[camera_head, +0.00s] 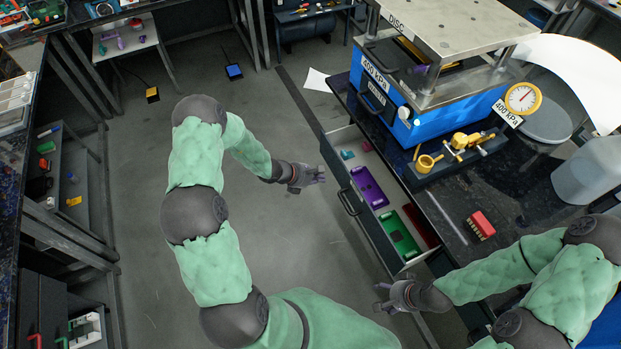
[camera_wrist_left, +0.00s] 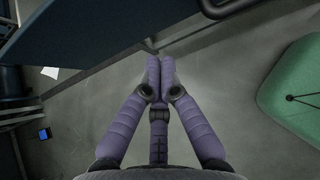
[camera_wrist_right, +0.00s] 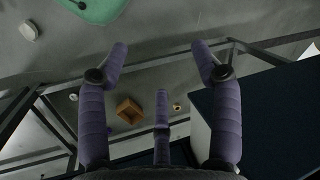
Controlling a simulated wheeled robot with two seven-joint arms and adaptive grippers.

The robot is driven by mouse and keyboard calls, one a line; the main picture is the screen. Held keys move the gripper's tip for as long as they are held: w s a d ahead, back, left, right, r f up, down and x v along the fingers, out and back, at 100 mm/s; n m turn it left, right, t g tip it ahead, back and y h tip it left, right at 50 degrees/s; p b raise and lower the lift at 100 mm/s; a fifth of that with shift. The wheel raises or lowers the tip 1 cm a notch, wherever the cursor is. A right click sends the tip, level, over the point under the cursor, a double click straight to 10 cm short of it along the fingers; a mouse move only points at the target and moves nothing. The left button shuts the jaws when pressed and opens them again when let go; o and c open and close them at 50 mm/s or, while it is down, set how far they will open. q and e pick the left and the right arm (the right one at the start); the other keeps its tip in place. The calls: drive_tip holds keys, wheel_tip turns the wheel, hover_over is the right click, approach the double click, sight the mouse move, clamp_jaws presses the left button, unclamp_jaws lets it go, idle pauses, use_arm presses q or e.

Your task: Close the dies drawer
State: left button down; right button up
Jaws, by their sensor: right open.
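The dies drawer (camera_head: 345,160) stands pulled out from under the dark bench in the head view. It holds a purple tray (camera_head: 369,187) and a green tray (camera_head: 400,234), and its front with a handle (camera_head: 347,203) faces left. My left gripper (camera_head: 318,174) is beside the drawer's front, a little left of its far end, with no clear contact. In the left wrist view its fingers (camera_wrist_left: 158,75) are together with nothing between them. My right gripper (camera_head: 382,295) is open and empty, below the drawer's near end. Its spread fingers show in the right wrist view (camera_wrist_right: 161,65).
Grey floor left of the drawer is clear.

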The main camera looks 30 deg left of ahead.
sight(361, 169)
use_arm(q)
drive_tip(key=shift+w+d+f+b, duration=0.2)
drive_tip(key=shift+w+d+f, duration=0.1)
drive_tip(key=shift+w+d, duration=0.65)
drive_tip(key=shift+w+d+f+b, duration=0.2)
drive_tip(key=shift+w+d, duration=0.45)
drive_tip(key=shift+w, duration=0.45)
drive_tip(key=w+d, duration=0.2)
drive_tip(key=w, duration=0.1)
drive_tip(key=w+d+b, duration=0.1)
drive_tip(key=w+d, duration=0.5)
drive_tip(key=w, duration=0.1)
drive_tip(key=shift+b, duration=0.3)
drive_tip(key=shift+w+d, duration=0.1)
drive_tip(key=shift+w, duration=0.15)
